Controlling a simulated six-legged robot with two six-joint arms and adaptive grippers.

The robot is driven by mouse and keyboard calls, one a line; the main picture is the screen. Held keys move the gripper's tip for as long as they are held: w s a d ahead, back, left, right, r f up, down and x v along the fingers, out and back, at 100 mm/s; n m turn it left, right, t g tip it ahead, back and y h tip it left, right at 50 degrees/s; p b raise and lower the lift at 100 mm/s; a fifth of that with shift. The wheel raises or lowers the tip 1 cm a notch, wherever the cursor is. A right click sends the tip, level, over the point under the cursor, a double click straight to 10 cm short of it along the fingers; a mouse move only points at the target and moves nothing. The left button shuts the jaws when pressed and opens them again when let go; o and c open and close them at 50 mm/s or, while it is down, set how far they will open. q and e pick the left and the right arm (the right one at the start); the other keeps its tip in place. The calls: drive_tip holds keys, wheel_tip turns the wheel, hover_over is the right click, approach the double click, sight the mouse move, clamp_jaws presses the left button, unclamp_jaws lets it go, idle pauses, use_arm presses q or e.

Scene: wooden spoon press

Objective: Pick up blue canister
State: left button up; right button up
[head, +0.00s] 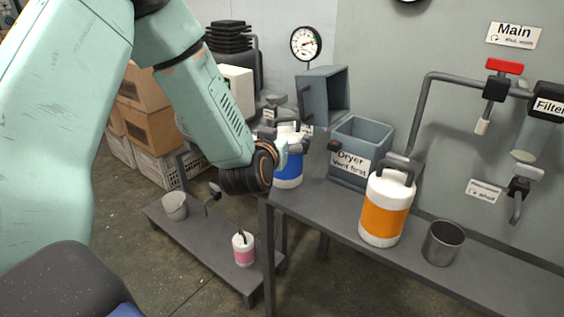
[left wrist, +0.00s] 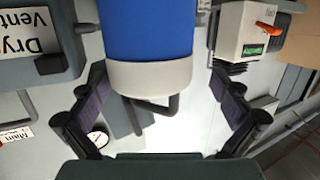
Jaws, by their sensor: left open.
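The blue canister (head: 288,170) stands on the grey bench, a white canister with a blue band, left of the dryer box. My left gripper (head: 285,146) is at its upper part in the head view, hiding some of its top and left side. In the left wrist view the canister (left wrist: 148,30) fills the upper middle, appearing upside down with its white top and dark handle pointing down. My left gripper (left wrist: 165,105) is open there, with one finger on each side of the canister and visible gaps between. My right gripper is not in view.
A grey dryer box (head: 362,152) with its lid open stands right of the canister. An orange canister (head: 385,208) and a metal cup (head: 443,242) stand farther right on the bench (head: 320,212). A pink-banded bottle (head: 243,249) and a bucket (head: 175,206) stand on the low shelf.

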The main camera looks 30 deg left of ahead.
use_arm(q)
drive_tip(key=shift+s+d+r, duration=0.1)
drive_tip(key=shift+d, duration=0.05)
drive_tip(key=shift+c, duration=1.3)
drive_tip(key=c, duration=1.5)
